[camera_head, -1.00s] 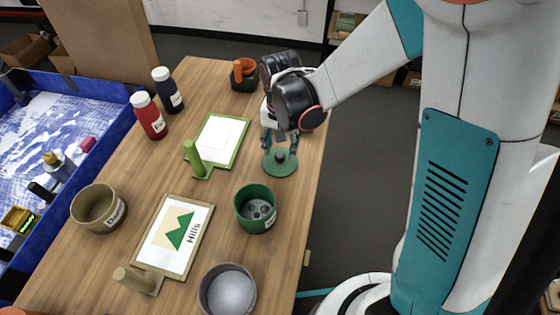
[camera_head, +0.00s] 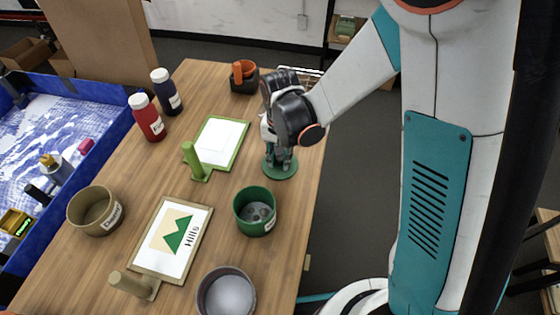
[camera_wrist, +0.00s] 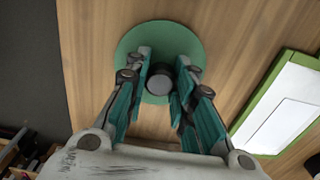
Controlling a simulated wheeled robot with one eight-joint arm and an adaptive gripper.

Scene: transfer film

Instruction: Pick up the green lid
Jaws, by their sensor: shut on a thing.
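The green lid (camera_head: 282,174) is a flat round disc lying on the wooden table near its right edge. In the wrist view the lid (camera_wrist: 160,34) shows a dark round knob (camera_wrist: 159,82) at its middle. My gripper (camera_head: 279,163) is directly above the lid, pointing down. In the wrist view my gripper (camera_wrist: 160,78) has its two fingers on either side of the knob, shut on it. In the head view the fingers and wrist hide the knob. I cannot see any gap between lid and table.
A green pot (camera_head: 255,211) stands in front of the lid. A green-framed screen (camera_head: 220,142) lies to its left, and a black holder with an orange item (camera_head: 244,77) stands behind. A tan pot (camera_head: 95,210), a grey pot (camera_head: 226,293) and red (camera_head: 147,117) and blue (camera_head: 166,91) bottles stand farther off.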

